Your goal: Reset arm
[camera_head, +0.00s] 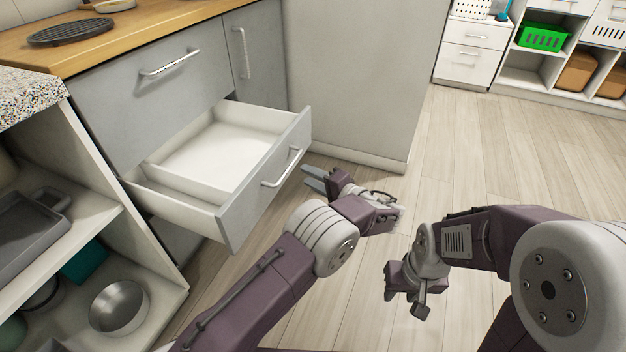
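My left gripper (312,178) is just right of the pulled-out drawer, near its handle. Its two grey fingers point left and show a gap between them, with nothing held. My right gripper (404,298) hangs over the floor at the lower middle, with its fingers pointing down and mostly hidden by its own body. The drawer (262,180) is open and empty inside, with a silver handle (283,168) on its grey front. The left gripper looks apart from this handle.
A wooden counter (140,35) holds a dark round trivet (70,32). An open shelf (110,225) at lower left holds a metal bowl (119,307) and trays. A green basket (542,37) stands in the far shelves. The wooden floor (480,150) at right is clear.

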